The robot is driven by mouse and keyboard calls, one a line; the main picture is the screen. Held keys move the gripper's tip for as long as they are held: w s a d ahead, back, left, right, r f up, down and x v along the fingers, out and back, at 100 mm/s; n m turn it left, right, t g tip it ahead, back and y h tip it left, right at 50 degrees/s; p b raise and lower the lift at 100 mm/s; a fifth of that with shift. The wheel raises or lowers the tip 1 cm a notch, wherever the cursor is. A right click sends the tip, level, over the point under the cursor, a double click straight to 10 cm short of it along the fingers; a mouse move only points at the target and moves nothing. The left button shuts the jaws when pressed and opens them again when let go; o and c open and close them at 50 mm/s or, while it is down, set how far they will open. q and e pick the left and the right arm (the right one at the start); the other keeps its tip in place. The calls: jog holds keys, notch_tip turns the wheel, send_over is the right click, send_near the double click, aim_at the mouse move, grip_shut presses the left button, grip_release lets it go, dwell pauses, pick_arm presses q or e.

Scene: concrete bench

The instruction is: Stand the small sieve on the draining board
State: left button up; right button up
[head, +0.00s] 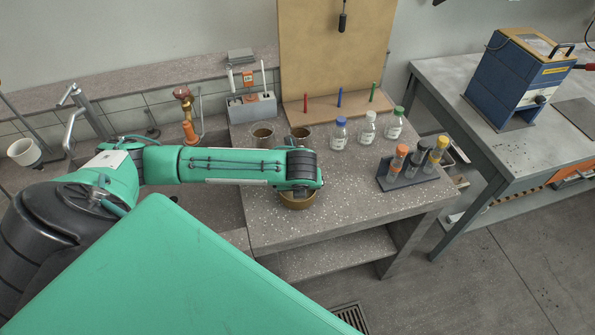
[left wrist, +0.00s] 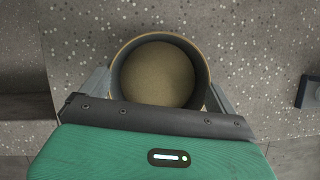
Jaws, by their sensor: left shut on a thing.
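The small sieve is a round brass-coloured ring with a tan mesh floor. In the head view its rim (head: 297,203) shows just below the end of my left arm, over the speckled concrete bench. In the left wrist view the sieve (left wrist: 160,75) lies between the two grey fingers of my left gripper (left wrist: 158,88), which is shut on it. From these views I cannot tell whether it touches the bench top. My arm hides part of the sieve in the head view. I cannot make out a draining board for certain. My right gripper is not in view.
Two metal cups (head: 262,135) stand behind my forearm. Several capped bottles (head: 367,128) and a dark rack of tubes (head: 410,178) stand to the right. A tap (head: 70,125) and white cup (head: 24,152) are at the left. The front bench top is clear.

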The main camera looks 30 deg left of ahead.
pick_arm(q)
jog(key=shift+f, duration=0.15)
jog(key=o, duration=0.9)
jog(key=shift+f, duration=0.1)
jog(key=v, duration=1.2)
jog(key=shift+w, duration=0.1)
jog(key=shift+d, duration=0.1)
